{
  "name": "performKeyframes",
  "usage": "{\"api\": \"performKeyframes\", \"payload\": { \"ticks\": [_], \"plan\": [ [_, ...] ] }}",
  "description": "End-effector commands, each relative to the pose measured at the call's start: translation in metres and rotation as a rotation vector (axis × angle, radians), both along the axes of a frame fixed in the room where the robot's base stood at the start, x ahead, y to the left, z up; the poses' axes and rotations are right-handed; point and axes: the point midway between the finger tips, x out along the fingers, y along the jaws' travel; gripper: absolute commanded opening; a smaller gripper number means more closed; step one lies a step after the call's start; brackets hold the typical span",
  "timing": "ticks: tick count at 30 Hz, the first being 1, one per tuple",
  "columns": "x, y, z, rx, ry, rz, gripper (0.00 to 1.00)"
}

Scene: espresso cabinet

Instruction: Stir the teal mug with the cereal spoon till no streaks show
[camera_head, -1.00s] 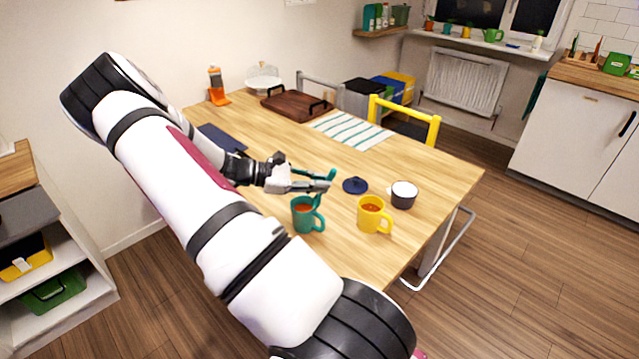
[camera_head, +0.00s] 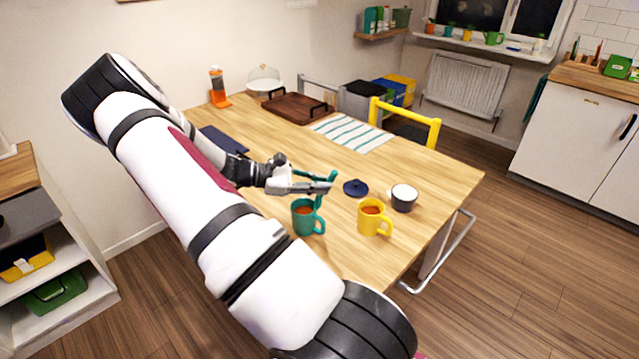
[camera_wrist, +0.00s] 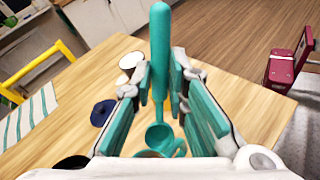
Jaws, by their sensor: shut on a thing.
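The teal mug (camera_head: 304,220) stands upright near the table's front edge, with reddish-brown liquid inside. My gripper (camera_head: 326,187) is just above it, shut on the teal cereal spoon (camera_wrist: 160,50). In the wrist view the spoon runs between the two teal-padded fingers, its handle at the top and its bowl low. The spoon's bowl shows whole over the mug's rim, and the mug's handle (camera_wrist: 180,148) shows beside it. The bowl looks above the liquid, but its exact height is hard to tell. Most of the mug is hidden in the wrist view, so streaks cannot be judged.
A yellow mug (camera_head: 371,219) with brownish liquid stands right of the teal mug. A dark cup (camera_head: 403,200) with white content and a navy lid (camera_head: 355,187) are behind it. A brown tray (camera_head: 296,108) and striped cloth (camera_head: 352,132) lie farther back.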

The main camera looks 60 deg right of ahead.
Motion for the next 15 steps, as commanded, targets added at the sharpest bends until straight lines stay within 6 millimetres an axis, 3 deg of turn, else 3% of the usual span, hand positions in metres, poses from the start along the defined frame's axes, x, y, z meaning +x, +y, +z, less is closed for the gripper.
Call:
{"api": "performKeyframes", "payload": {
  "ticks": [15],
  "plan": [
    [-0.001, 0.000, 0.041, -0.001, -0.001, 0.001, 0.00]
  ]
}}
